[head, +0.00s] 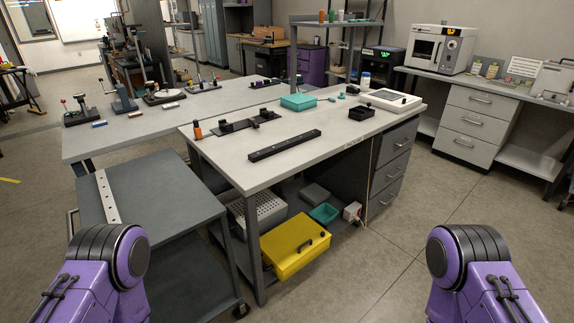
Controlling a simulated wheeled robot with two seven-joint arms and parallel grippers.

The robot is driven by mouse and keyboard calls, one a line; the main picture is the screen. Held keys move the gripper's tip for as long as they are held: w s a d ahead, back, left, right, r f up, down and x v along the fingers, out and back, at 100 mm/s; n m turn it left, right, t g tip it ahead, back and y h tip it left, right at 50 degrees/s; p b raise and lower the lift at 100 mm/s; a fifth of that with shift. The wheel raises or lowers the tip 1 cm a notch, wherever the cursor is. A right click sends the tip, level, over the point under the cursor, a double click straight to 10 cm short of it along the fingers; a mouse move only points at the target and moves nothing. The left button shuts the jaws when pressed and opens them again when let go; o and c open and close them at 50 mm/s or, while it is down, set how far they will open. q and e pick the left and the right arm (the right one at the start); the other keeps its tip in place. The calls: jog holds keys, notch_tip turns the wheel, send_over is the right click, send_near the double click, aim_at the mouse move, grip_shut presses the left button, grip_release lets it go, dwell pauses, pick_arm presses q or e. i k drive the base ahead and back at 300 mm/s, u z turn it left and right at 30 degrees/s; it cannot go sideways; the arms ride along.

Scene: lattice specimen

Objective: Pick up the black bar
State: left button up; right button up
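A long black bar (285,145) lies flat on the light grey top of the near workbench (235,172), slanting up to the right near the front edge. Nothing rests on it and it is fully in view. My two purple arms show at the lower left and lower right corners, well short of the bench. Neither gripper is in view, and nothing of mine touches the bar.
Behind the bar are a dark fixture plate (235,127), an orange bottle (197,130), a teal box (298,102), a black tray (361,113) and a white-framed panel (391,99). A grey cart (150,188) stands left of the bench. A yellow case (295,247) sits on the lower shelf.

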aim_at(258, 155)
jog(key=z, duration=1.25)
jog(key=i, duration=0.75)
jog(key=u, duration=0.25)
